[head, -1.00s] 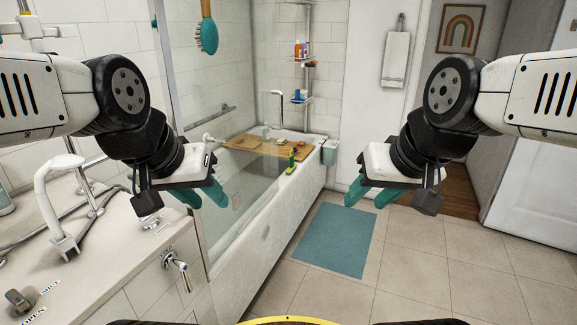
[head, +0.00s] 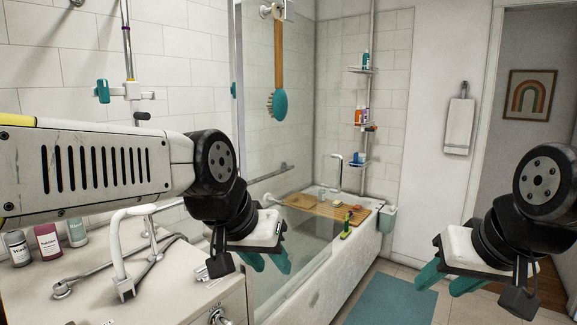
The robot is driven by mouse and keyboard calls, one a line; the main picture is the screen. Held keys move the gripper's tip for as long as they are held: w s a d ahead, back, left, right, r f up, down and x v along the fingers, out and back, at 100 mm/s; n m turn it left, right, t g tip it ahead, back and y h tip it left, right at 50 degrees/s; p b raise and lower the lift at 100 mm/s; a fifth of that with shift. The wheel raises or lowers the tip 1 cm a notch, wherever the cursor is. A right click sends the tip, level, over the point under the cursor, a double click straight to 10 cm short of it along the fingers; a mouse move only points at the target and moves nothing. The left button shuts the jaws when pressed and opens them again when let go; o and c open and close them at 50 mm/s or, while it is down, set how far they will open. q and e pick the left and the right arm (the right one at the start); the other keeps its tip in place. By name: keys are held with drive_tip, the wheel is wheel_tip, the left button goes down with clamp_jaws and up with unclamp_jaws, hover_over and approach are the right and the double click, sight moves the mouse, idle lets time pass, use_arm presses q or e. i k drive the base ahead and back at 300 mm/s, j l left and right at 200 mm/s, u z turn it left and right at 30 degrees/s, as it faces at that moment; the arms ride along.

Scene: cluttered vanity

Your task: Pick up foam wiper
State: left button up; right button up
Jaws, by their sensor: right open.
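I cannot pick out a foam wiper for certain. A small upright green item (head: 346,226) stands on the near rim of the bathtub, by the wooden bath tray (head: 322,208); it is too small to identify. My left gripper (head: 267,262) is in front of the tub's left end, above the counter's right edge, with its teal fingers apart and empty. My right gripper (head: 448,281) is at the lower right over the floor, also open and empty. Both are well short of the tray.
A white counter (head: 165,296) with a tap (head: 120,250) and several bottles (head: 47,243) fills the lower left. A glass screen edges the bathtub (head: 335,285). A blue mat (head: 395,301) lies on the floor.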

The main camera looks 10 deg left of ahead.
sight(347, 230)
drive_tip(key=i+u, duration=0.1)
drive_tip(key=u, duration=0.5)
drive_tip(key=i+l+u, duration=0.45)
drive_tip(key=l, duration=0.2)
drive_tip(key=i+l+u, duration=0.2)
drive_tip(key=l, duration=0.15)
drive_tip(key=i+l, duration=0.2)
drive_tip(key=l, duration=0.2)
drive_tip(key=i+l+u, duration=0.1)
drive_tip(key=l, duration=0.3)
drive_tip(key=i+l, duration=0.25)
drive_tip(key=l, duration=0.15)
drive_tip(key=i+l, duration=0.2)
drive_tip(key=l, duration=0.25)
drive_tip(key=i+l+u, duration=0.1)
drive_tip(key=l, duration=0.3)
drive_tip(key=i+l, duration=0.2)
drive_tip(key=l, duration=0.25)
drive_tip(key=i+l, duration=0.15)
drive_tip(key=l, duration=0.25)
drive_tip(key=i+l+u, duration=0.1)
drive_tip(key=l, duration=0.35)
drive_tip(key=j, duration=0.15)
